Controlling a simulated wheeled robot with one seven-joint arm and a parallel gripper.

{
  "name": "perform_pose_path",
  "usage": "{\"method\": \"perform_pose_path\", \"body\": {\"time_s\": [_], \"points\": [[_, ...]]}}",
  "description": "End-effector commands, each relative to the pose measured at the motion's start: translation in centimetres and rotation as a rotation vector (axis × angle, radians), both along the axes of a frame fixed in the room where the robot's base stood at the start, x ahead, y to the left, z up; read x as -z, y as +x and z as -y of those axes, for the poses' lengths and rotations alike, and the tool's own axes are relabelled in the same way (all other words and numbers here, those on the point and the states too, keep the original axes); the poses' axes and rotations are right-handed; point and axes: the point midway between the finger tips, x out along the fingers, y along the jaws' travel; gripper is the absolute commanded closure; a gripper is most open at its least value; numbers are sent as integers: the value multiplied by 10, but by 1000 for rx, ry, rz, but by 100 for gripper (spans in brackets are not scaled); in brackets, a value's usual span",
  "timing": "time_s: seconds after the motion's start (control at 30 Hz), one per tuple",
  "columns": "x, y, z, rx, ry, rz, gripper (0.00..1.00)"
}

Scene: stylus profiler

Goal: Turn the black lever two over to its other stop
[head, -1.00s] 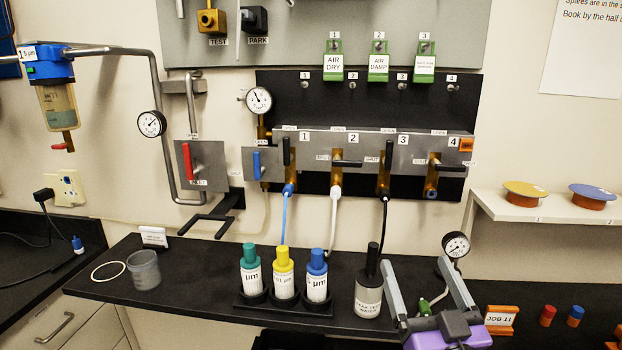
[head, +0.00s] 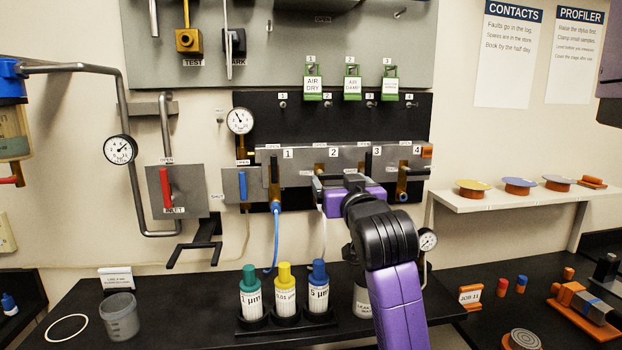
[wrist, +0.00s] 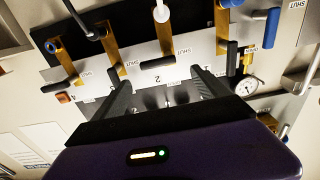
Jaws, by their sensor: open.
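Black lever two (wrist: 158,62) lies crosswise on its brass valve, above the upside-down number 2 in the wrist view, and points left towards a SHUT label. In the head view my gripper and arm hide most of it. My gripper (wrist: 160,84) is open and empty in front of the valve panel. Its two dark fingers are spread in the wrist view, with the lever between and beyond their tips. I cannot tell how deep the gap is or whether they touch. In the head view my gripper (head: 334,184) covers the middle of the panel.
Upright black lever one (wrist: 232,58) and valve three (wrist: 112,68) flank lever two closely. A blue lever (head: 243,184) and red inlet lever (head: 165,187) are to the left. Bottles (head: 284,287) stand on the bench below. Green tags (head: 352,86) hang above the panel.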

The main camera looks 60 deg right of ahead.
Motion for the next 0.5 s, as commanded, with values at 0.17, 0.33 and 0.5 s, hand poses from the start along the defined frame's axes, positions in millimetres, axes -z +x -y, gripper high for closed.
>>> {"method": "perform_pose_path", "body": {"time_s": [0.17, 0.33, 0.5], "points": [[8, 4, 7, 6, 32, -17, 15], [7, 19, 26, 7, 30, -16, 15], [7, 36, 45, 5, 30, -15, 15]]}}
